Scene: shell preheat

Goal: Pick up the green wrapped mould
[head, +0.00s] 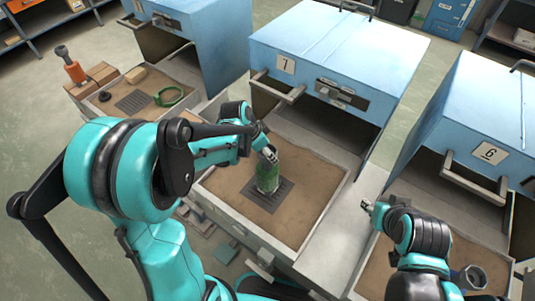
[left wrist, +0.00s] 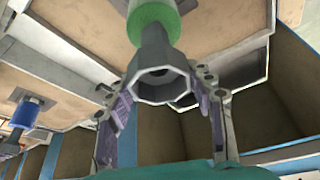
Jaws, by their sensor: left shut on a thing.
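The green wrapped mould (head: 267,178) stands upright over a dark grate in the sand-coloured bed of the open drawer (head: 327,226) under oven 7. My left gripper (head: 268,154) is at its top end and shut on it. In the left wrist view the mould's grey flared cup (left wrist: 160,75) is between the two fingers, with the green wrap (left wrist: 153,22) beyond it. Whether its base touches the grate is hard to tell. My right gripper (head: 369,207) is over the divider right of this drawer, away from the mould; its jaws are too small to read.
Blue oven 7 (head: 340,50) stands behind the drawer, with blue oven 6 (head: 490,110) to the right. A grey mould with blue wrap (head: 470,277) is in the right drawer.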

